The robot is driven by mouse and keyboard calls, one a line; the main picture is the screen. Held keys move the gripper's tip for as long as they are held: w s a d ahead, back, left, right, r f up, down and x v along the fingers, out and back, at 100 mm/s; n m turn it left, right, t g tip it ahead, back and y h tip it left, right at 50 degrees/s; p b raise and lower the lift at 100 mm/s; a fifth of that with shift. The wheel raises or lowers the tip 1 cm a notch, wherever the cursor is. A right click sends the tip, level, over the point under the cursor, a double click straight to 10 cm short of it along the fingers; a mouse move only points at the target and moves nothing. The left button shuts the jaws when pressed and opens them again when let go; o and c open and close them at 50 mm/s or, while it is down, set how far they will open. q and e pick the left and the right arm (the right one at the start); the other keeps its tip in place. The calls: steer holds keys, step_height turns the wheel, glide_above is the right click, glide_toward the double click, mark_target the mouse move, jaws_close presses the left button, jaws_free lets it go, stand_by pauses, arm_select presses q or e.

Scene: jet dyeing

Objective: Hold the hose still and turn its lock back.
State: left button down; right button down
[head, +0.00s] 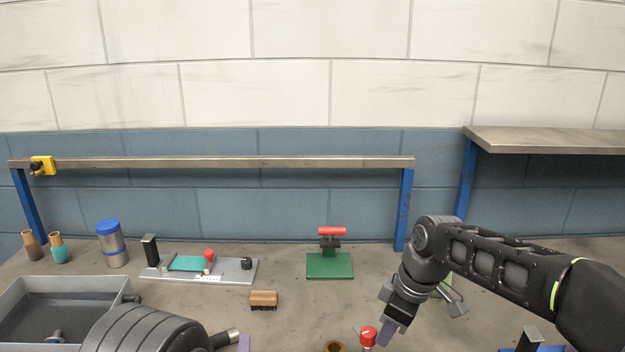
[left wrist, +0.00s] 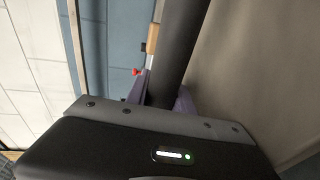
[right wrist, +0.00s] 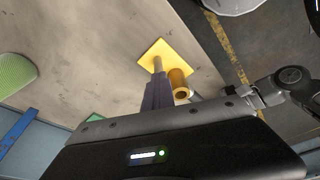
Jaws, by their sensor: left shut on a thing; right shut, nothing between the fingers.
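My right gripper (head: 388,332) is shut and empty, pointing down beside a red-capped knob (head: 368,336). In the right wrist view its closed fingers (right wrist: 157,95) point towards a yellow plate with a post (right wrist: 172,58), beside a brass cylinder (right wrist: 180,84). I cannot tell which part is the hose's lock.
A green block with a red handle (head: 330,264) stands behind. A wooden brush (head: 263,300) lies left of centre. A grey fixture plate (head: 235,272), a blue-lidded jar (head: 112,245) and a grey tray (head: 62,283) are at left. A raised rail (head: 220,163) runs along the back.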

steer(key=shift+w+d, duration=0.25)
steer(key=shift+w, duration=0.35)
stand_by(0.3)
steer(key=shift+d, duration=0.15)
steer(key=shift+d, duration=0.25)
steer(key=a+v, duration=0.1)
steer(key=v, duration=0.4)
steer(key=shift+w+r, duration=0.25)
steer(key=shift+r, duration=0.3)
steer(key=shift+s+a+r, duration=0.5)
steer(key=shift+s+a, duration=0.35)
